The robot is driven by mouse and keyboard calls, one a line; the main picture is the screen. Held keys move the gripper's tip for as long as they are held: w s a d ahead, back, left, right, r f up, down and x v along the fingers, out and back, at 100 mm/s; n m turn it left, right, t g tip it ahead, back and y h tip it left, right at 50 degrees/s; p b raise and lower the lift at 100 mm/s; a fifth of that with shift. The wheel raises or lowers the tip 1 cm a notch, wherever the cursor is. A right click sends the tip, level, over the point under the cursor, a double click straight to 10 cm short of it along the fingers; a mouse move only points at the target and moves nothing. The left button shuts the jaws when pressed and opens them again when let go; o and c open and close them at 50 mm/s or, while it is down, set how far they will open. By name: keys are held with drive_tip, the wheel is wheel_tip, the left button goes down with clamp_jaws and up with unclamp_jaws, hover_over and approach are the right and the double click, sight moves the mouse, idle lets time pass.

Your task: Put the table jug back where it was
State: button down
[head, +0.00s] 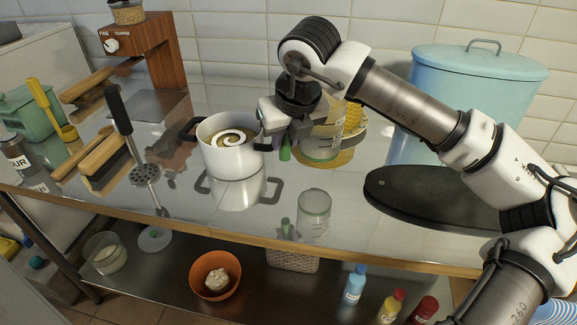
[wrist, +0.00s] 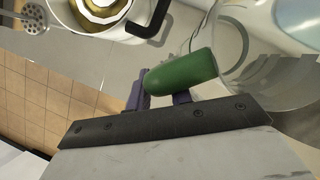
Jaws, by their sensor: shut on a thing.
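The table jug (head: 322,146) is clear glass with a green handle (head: 285,149). My gripper (head: 286,134) is shut on that handle and holds the jug upright above the steel counter (head: 345,220), just right of the white pot. In the wrist view the green handle (wrist: 183,74) lies between the fingers (wrist: 160,95), and the clear jug (wrist: 262,75) fills the upper right. A faint image of the jug and its handle shows lower on the shiny counter, apart from the jug, and looks like its reflection. The jug's upper part is partly hidden by my arm.
A white pot (head: 224,158) of swirled soup stands close left of the jug. A yellow round mat (head: 345,155) lies behind it. A dark round board (head: 430,197) and a blue lidded bin (head: 455,95) are at the right. The counter's front middle looks clear.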

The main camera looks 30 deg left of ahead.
wheel_tip(320, 180, down, 8)
drive_tip(key=shift+r+p, duration=0.15)
drive_tip(key=shift+p, duration=0.15)
drive_tip(key=shift+f+b, duration=0.2)
drive_tip(key=shift+b, duration=0.1)
drive_tip(key=c, duration=1.3)
unclamp_jaws()
drive_tip(key=shift+o, duration=0.2)
drive_tip(key=shift+r, duration=0.1)
drive_tip(key=shift+r+p, duration=0.2)
drive_tip(key=shift+p, duration=0.2)
drive_tip(key=b+v, duration=0.1)
drive_tip(key=v, duration=1.1)
drive_tip(key=shift+f, duration=0.1)
